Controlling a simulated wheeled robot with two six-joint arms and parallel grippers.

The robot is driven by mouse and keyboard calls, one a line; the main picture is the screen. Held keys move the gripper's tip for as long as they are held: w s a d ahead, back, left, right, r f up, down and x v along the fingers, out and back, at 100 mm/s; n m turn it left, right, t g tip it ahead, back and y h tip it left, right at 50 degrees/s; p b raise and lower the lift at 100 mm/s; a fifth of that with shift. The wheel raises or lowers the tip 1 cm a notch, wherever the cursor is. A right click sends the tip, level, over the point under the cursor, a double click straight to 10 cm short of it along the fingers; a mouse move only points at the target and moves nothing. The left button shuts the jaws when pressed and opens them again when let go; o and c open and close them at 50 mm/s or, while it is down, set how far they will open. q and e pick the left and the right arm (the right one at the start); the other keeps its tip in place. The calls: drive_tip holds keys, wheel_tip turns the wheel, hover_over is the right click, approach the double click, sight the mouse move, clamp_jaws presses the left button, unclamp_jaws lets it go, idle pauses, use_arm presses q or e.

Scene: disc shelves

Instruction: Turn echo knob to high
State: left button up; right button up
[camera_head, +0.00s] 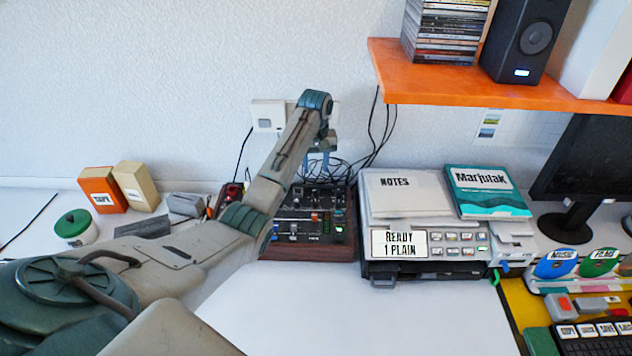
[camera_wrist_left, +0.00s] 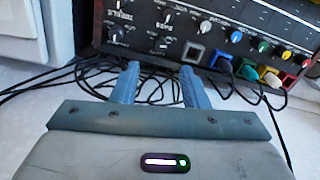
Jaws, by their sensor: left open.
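A dark mixer with a wooden front edge (camera_head: 315,250) stands against the wall side of the desk. My left gripper (camera_head: 322,165) hangs above the far side of the mixer. In the wrist view the open, empty fingers (camera_wrist_left: 158,78) are apart, short of the black knobs. My right gripper is out of view.
Black cables (camera_wrist_left: 60,78) lie behind the mixer under my left fingers. A printer (camera_head: 425,270) with papers stands right of the mixer. An orange shelf (camera_head: 470,88) overhangs at upper right. Boxes (camera_head: 104,190) stand at left. The desk front (camera_head: 370,315) is clear.

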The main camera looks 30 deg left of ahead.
sight(316, 190)
use_arm(q)
wheel_tip(316, 190, down, 9)
drive_tip(key=shift+f+p, duration=0.1)
drive_tip(key=shift+p, duration=0.55)
clamp_jaws()
